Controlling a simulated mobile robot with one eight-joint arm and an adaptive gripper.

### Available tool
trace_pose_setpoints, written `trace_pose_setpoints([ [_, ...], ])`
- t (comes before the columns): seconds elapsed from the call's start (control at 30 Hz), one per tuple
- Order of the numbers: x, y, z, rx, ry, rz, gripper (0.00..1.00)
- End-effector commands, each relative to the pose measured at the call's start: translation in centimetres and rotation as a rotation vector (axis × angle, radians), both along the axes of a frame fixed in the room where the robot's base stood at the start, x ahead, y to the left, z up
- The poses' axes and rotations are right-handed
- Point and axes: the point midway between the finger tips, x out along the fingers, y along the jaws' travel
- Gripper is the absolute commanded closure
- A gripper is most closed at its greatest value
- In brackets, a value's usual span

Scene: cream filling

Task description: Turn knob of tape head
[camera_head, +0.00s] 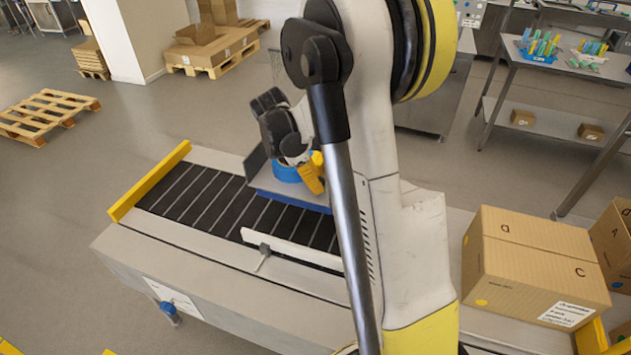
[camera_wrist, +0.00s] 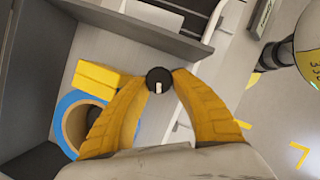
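The tape head's round black knob (camera_wrist: 159,80) has a white mark and sits between my fingertips in the wrist view. My gripper (camera_wrist: 160,77) has two yellow fingers, one on each side of the knob; both tips appear to touch its rim. A blue-rimmed tape roll (camera_wrist: 68,104) with a brown core lies to the left, partly behind the left finger. A yellow block (camera_wrist: 96,78) is beside it on the grey tape head (camera_wrist: 125,58). In the head view my gripper (camera_head: 313,178) is at the tape head (camera_head: 262,183) over the conveyor; the knob is hidden there.
The black roller conveyor (camera_head: 190,195) has yellow end guards (camera_head: 150,180) and a white side rail (camera_head: 290,250). A cardboard box (camera_head: 530,265) stands at the right, with more boxes beyond. My arm blocks the middle of the head view. Open floor lies at the left.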

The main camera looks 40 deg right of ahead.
Motion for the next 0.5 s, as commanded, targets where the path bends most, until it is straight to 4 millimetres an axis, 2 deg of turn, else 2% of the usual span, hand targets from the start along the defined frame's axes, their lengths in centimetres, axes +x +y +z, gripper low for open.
trace_pose_setpoints([
  [0.17, 0.07, -0.05, -0.10, 0.001, 0.000, -0.043, 1.00],
  [0.4, 0.24, -0.21, -0.15, 0.001, 0.000, -0.333, 1.00],
  [0.5, 0.25, -0.22, -0.08, 0.001, 0.000, -0.398, 1.00],
])
